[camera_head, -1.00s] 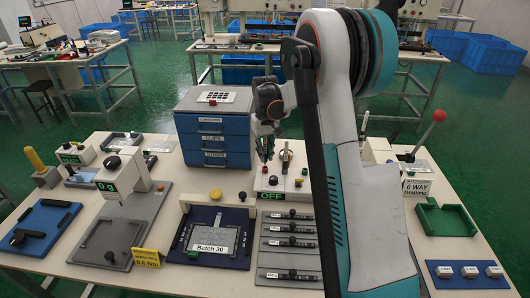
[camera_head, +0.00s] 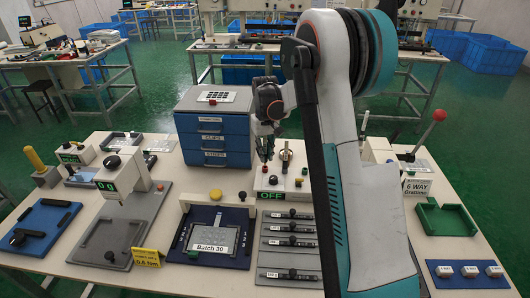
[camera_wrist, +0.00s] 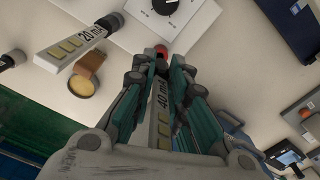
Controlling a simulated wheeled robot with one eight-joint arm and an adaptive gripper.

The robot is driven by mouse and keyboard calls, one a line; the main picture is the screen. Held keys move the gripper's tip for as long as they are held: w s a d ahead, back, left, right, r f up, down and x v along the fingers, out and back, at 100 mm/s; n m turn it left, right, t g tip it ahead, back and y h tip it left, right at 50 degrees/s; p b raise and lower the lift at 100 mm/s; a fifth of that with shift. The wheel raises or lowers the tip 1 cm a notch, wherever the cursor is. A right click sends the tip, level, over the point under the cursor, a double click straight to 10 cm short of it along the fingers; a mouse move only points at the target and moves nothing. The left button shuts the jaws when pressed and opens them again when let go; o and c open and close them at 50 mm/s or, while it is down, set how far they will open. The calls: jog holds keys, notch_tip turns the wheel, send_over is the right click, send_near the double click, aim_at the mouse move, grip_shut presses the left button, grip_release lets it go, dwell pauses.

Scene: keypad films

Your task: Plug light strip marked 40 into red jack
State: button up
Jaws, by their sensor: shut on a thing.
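My gripper (camera_wrist: 160,66) is shut on the light strip marked 40 mA (camera_wrist: 162,102). The strip lies lengthwise between the teal fingers, and its far end is partly hidden by the fingertips. The red jack (camera_wrist: 162,50) shows just beyond the fingertips in the wrist view; whether the strip's end touches it, I cannot tell. In the head view my gripper (camera_head: 265,150) points down just above the red jack (camera_head: 273,180) on the box marked OFF (camera_head: 268,194). The held strip is too small to make out there.
A strip marked 20 mA (camera_wrist: 78,44) and a brass-coloured post (camera_wrist: 84,82) are left of my gripper in the wrist view. A rack (camera_head: 265,262) with several strips lies in front of the box. A blue drawer cabinet (camera_head: 212,130) stands behind to the left.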

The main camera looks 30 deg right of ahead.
jog(key=shift+f+b, duration=0.8)
jog(key=shift+f, duration=0.55)
jog(key=o, duration=0.9)
jog(key=shift+c, duration=0.2)
jog(key=shift+r, duration=0.1)
notch_tip(320, 180, up, 12)
jog(key=shift+f, duration=0.1)
jog(key=shift+a, duration=0.1)
